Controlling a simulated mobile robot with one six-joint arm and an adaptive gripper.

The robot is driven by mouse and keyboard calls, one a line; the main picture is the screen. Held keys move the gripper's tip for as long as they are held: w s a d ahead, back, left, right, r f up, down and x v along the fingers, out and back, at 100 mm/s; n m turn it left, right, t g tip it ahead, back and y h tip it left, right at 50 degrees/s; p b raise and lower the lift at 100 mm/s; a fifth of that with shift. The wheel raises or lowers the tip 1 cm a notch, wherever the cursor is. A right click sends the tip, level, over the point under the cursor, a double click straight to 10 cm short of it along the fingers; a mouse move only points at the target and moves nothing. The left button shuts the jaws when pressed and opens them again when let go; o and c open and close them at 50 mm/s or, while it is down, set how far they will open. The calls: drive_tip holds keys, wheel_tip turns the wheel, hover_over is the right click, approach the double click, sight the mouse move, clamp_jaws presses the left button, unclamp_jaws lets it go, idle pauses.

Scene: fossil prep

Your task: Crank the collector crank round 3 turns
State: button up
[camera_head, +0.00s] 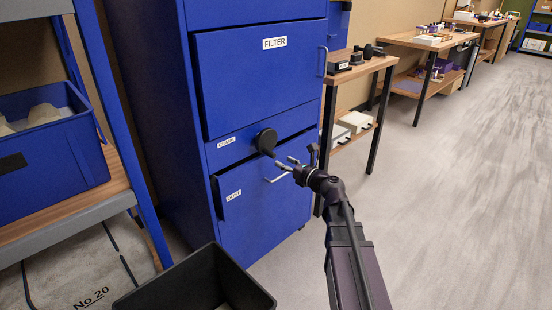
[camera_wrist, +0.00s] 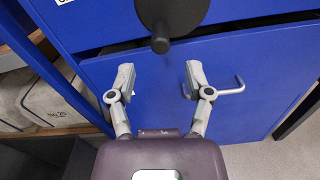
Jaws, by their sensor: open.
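The collector crank is a dark round disc (camera_head: 265,140) on the front of a tall blue cabinet (camera_head: 255,85), right of a small CRANK label. In the wrist view the crank disc (camera_wrist: 170,12) is at the top, with a short dark handle knob (camera_wrist: 160,45) sticking out toward me. My gripper (camera_head: 285,168) is open and empty, in front of the cabinet, a little below and right of the disc. In the wrist view its two fingers (camera_wrist: 160,80) stand apart. The knob lies beyond and above the fingertips, roughly centred between them, and seems not touched.
Below the crank is a DUST drawer (camera_head: 255,215) with a bar handle, slightly open at its top. A FILTER door (camera_head: 258,80) is above. A black bin (camera_head: 200,285) stands in front at lower left. A shelf with a blue crate (camera_head: 50,150) is left. Open floor (camera_head: 450,200) lies right.

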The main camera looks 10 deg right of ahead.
drive_tip(key=shift+v, duration=1.8)
